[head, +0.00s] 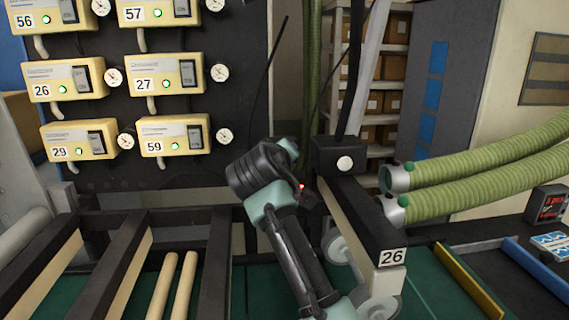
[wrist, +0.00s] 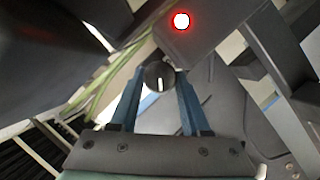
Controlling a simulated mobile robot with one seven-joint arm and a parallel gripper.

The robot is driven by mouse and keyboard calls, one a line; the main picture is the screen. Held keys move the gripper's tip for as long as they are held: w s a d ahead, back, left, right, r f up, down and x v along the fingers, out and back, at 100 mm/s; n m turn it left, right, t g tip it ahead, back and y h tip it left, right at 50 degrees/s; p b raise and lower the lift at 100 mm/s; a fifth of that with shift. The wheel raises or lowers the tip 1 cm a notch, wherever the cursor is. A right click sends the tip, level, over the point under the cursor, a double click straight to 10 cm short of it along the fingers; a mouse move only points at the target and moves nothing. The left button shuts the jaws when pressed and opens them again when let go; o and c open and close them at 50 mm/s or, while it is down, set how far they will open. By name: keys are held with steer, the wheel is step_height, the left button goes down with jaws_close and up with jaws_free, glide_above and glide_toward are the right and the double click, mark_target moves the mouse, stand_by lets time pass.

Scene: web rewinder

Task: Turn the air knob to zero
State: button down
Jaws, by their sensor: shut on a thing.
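The air knob (wrist: 158,75) is a small round black knob with a white pointer line. In the wrist view it sits between the tips of my gripper (wrist: 159,79), whose two blue fingers are shut on its sides. The white line runs straight down in that picture, towards my palm. The scale around the knob cannot be made out. In the head view my arm reaches in at the centre, and its own links hide the fingers and the knob.
A red light (wrist: 181,20) glows on a dark box just beyond the knob. Yellow numbered boxes with gauges (head: 175,134) hang on the left panel.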

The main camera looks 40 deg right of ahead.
steer(key=shift+w+a+f+n+h+b, duration=0.15)
steer(key=shift+n+h+b, duration=0.75)
steer(key=shift+n, duration=0.55)
steer(key=shift+s+d+f+n+h+b, duration=0.15)
steer(key=shift+n+h+b, duration=0.45)
steer(key=shift+n+b, duration=0.7)
steer(key=shift+a+n, duration=0.1)
steer(key=shift+n, duration=0.15)
steer(key=c, duration=0.7)
jaws_free()
steer(key=shift+w, duration=0.1)
steer(key=shift+o, duration=0.2)
steer(key=f+b+v, duration=0.1)
steer(key=b+v, duration=0.3)
steer(key=v, duration=0.9)
steer(key=shift+r+b, duration=0.35)
steer(key=shift+r, duration=0.05)
